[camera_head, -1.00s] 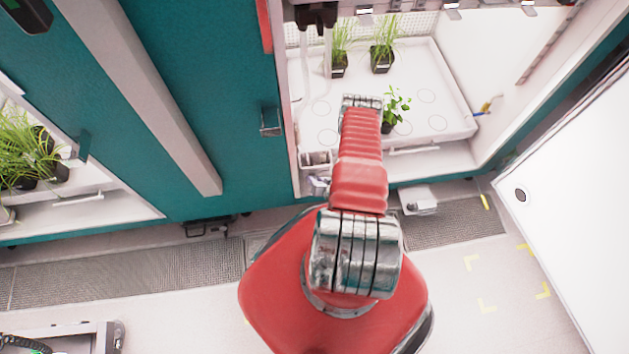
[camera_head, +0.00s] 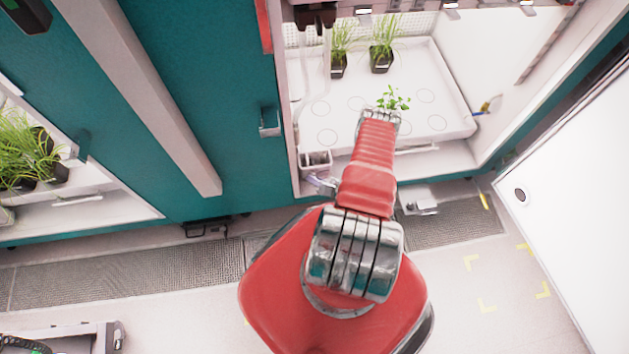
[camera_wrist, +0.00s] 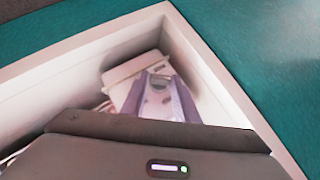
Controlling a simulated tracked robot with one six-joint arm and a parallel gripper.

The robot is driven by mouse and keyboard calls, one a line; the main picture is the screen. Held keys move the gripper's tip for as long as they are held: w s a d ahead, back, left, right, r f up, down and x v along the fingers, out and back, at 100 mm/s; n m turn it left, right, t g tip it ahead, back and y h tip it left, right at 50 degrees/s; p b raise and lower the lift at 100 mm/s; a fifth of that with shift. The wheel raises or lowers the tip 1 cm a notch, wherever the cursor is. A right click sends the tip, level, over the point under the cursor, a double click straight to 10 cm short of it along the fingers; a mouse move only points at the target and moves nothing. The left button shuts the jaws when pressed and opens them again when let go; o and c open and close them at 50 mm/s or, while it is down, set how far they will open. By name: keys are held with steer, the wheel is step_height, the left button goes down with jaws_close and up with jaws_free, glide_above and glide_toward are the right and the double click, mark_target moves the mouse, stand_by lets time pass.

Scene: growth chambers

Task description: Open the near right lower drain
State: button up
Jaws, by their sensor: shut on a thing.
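My gripper (camera_wrist: 158,98) shows in the wrist view as two pale purple-grey fingers at a small white box (camera_wrist: 132,72) in the corner of a white-walled chamber. The fingers are shut on a small grey part (camera_wrist: 158,82). It may be the drain's handle, but the picture is too blurred to tell. In the head view, the box (camera_head: 316,162) sits at the front left corner of the open right chamber. My gripper (camera_head: 322,184) is just below it, partly hidden by my red arm.
The chamber's white tray (camera_head: 345,115) holds grass pots (camera_head: 381,60) and a leafy plant (camera_head: 391,98) close behind my arm. A yellow-handled fitting (camera_head: 488,105) is on the right wall. A teal panel (camera_head: 235,80) stands left, a white door (camera_head: 570,190) right.

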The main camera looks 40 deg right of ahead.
steer(key=shift+s+d+f+m+t+y, duration=0.15)
steer(key=shift+f+m+t+y, duration=0.1)
steer(key=shift+m+t+y, duration=0.45)
steer(key=o, duration=1.1)
steer(key=shift+c, duration=0.2)
steer(key=shift+s+r, duration=0.1)
steer(key=v, duration=1.3)
steer(key=shift+s, duration=0.3)
steer(key=shift+c, duration=0.4)
